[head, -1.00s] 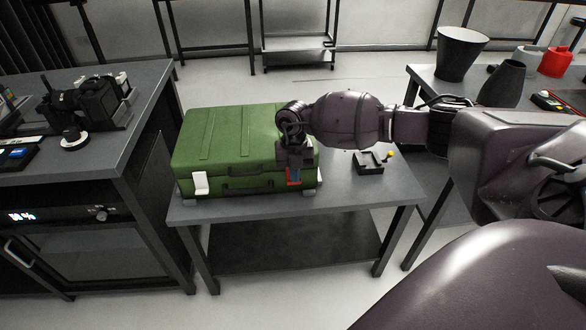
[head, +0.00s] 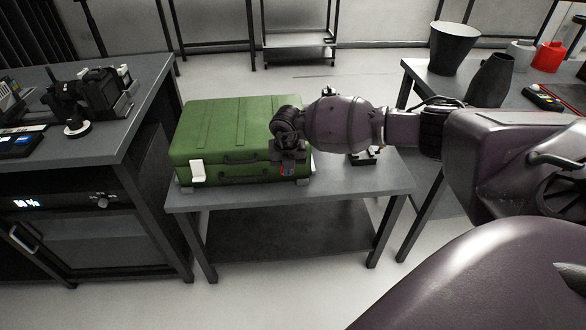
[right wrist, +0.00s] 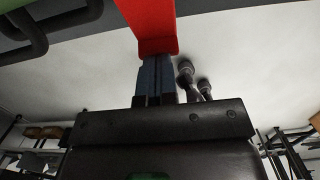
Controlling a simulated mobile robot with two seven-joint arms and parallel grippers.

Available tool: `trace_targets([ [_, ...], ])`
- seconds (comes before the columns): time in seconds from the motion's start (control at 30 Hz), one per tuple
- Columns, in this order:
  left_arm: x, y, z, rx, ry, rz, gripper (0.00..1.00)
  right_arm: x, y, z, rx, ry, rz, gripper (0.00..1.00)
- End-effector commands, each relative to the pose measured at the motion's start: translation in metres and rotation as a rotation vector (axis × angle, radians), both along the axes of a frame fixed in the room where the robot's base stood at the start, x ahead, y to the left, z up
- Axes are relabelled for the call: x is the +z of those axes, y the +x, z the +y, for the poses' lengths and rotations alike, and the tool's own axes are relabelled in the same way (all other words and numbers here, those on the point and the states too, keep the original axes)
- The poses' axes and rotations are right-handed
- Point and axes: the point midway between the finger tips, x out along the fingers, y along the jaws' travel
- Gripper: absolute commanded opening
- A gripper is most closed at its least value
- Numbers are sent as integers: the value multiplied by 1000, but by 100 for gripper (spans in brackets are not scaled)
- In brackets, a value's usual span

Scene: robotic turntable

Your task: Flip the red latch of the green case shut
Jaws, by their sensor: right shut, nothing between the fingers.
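The green case (head: 215,125) lies closed-looking on the small grey table, its handle side facing me. A white latch (head: 198,173) sits at its front left. The red latch (right wrist: 148,22) fills the top middle of the right wrist view, directly beyond my right fingertips; whether they touch it, I cannot tell. My right gripper (right wrist: 155,75) is shut and empty, with blue-grey fingers. My left gripper is out of view.
The table's front strip (head: 345,185) is clear. A small black device (head: 362,158) is partly hidden behind my right arm. A darker bench (head: 150,95) with equipment stands left. A right-hand table holds a black bin (head: 453,50) and a dark vase-like vessel (head: 490,80).

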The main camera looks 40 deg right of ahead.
Motion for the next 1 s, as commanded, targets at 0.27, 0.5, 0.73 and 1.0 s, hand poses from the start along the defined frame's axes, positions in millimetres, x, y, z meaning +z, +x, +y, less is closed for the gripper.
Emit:
trace_targets([
  [0.27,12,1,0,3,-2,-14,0,-14,8,1,-2,-72,-122,0],
  [0.5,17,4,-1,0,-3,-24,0,-34,9,-1,-2,-71,-116,0],
  [0.73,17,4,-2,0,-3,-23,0,-49,14,-4,-1,-71,-115,0],
  [1.0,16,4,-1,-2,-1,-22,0,-52,16,-6,0,-72,-115,0],
])
